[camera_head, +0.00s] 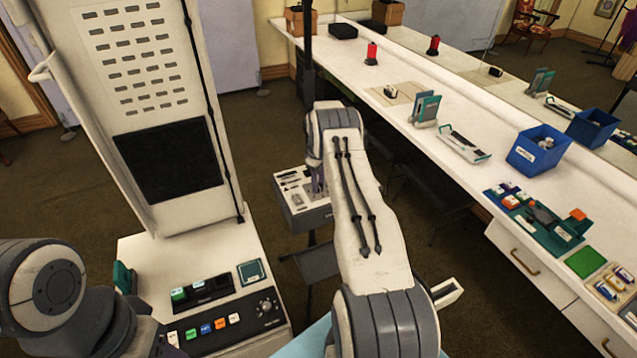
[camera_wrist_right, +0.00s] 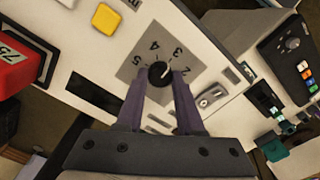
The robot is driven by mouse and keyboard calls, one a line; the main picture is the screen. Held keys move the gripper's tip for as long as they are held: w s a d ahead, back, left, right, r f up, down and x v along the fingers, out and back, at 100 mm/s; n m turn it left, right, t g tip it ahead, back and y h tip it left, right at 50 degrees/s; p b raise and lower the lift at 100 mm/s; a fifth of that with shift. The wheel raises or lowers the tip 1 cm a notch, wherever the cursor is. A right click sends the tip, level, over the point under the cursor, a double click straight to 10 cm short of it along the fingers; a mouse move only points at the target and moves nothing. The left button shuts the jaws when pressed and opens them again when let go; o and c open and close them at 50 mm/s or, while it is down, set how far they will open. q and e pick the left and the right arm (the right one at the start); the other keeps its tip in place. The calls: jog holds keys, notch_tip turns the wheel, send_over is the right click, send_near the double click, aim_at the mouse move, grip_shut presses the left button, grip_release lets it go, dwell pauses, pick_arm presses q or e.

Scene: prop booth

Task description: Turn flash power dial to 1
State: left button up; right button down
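The flash power dial is a round black knob (camera_wrist_right: 159,73) on a grey plate (camera_wrist_right: 128,68) in the right wrist view. The numbers 2, 3, 4 and 5 show on the plate; I cannot make out a 1. A pale mark on the knob points toward the 2 and 3 side. My right gripper (camera_wrist_right: 161,76) has its two purple fingers on either side of the knob, very close to it. I cannot tell whether they press on it. In the head view the right gripper (camera_head: 317,182) reaches down over the grey-white flash unit (camera_head: 309,219). My left gripper is out of frame.
A yellow button (camera_wrist_right: 106,18) and a red block (camera_wrist_right: 14,60) sit near the dial plate. A white console (camera_head: 230,337) with several coloured buttons stands at lower left. A long white counter (camera_head: 470,185) with a blue bin (camera_head: 537,152) runs along the right.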

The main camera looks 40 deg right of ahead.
jog(key=shift+f+m+b, duration=0.15)
jog(key=shift+m+b, duration=0.25)
jog(key=shift+b, duration=0.45)
jog(key=m+b, duration=0.4)
jog(key=shift+b, duration=0.4)
jog(key=m+b, duration=0.2)
jog(key=shift+m, duration=0.4)
jog(key=m+b, duration=0.1)
jog(key=m, duration=0.1)
jog(key=shift+m, duration=0.3)
jog(key=m+b, duration=0.1)
jog(key=m, duration=0.1)
jog(key=shift+m, duration=0.4)
jog(key=m, duration=0.3)
jog(key=shift+r+m+b, duration=0.2)
jog(key=shift+m+b, duration=0.2)
jog(key=shift+m, duration=1.5)
